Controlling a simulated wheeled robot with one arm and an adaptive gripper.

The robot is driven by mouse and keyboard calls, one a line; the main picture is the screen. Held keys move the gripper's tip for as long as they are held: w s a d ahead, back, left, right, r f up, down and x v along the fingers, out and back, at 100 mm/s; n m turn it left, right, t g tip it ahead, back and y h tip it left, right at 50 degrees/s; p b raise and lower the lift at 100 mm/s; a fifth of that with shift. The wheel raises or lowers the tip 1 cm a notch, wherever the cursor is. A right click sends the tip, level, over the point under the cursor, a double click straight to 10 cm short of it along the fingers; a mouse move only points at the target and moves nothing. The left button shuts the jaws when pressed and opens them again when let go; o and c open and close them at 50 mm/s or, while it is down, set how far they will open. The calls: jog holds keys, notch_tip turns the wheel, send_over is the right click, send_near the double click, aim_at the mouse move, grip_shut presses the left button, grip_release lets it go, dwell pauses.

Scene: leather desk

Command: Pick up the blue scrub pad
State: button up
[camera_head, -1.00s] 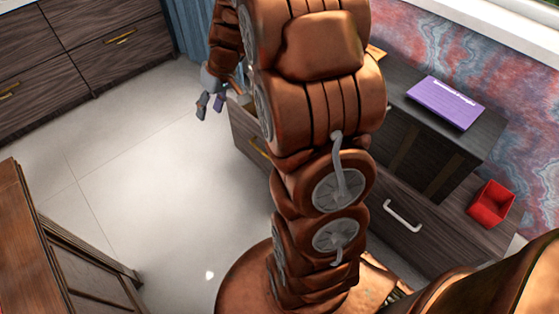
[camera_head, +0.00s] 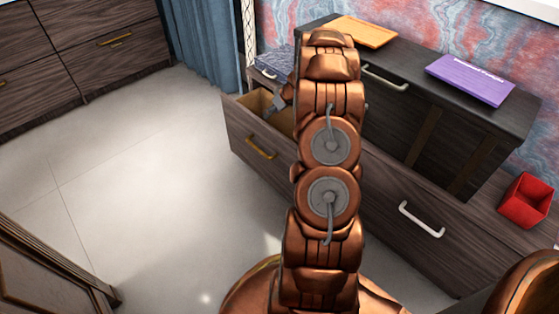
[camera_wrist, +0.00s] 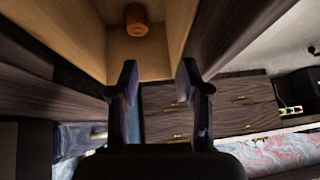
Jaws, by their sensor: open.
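I cannot make out a blue scrub pad in either view. An open drawer (camera_head: 259,172) of the dark wooden cabinet stands pulled out on the left in the head view. My gripper (camera_wrist: 158,78) is open, with nothing between its two dark fingers. In the head view its grey end (camera_head: 278,104) shows at the drawer's opening, partly hidden by my arm. In the wrist view the light wooden drawer inside (camera_wrist: 75,28) spreads ahead of the fingers. An orange-brown round object (camera_wrist: 136,20) lies in it, beyond the fingertips. Much of the drawer's inside is hidden by my arm in the head view.
A red open box (camera_head: 527,201) stands at the right. A blue-grey patterned item (camera_head: 275,62) lies behind the drawer. The pale floor (camera_head: 130,190) at the left is clear.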

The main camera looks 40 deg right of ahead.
jog(key=s+d+f+b, duration=0.1)
jog(key=f, duration=0.4)
jog(key=s+d+f+m+b, duration=0.1)
jog(key=s+f, duration=0.1)
jog(key=f, duration=0.3)
jog(key=s+f+m+b, duration=0.1)
jog(key=s+f, duration=0.1)
jog(key=f, duration=0.3)
jog(key=shift+s+d+f+g, duration=0.15)
jog(key=shift+d+f+g, duration=0.15)
jog(key=shift+d, duration=0.1)
jog(key=shift+w+r+b+x, duration=0.15)
jog(key=shift+b+x, duration=0.35)
jog(key=shift+x, duration=1.05)
jog(key=shift+w+r+b+x, duration=0.15)
jog(key=shift+b+x, duration=0.3)
jog(key=shift+x, duration=1.1)
grip_shut()
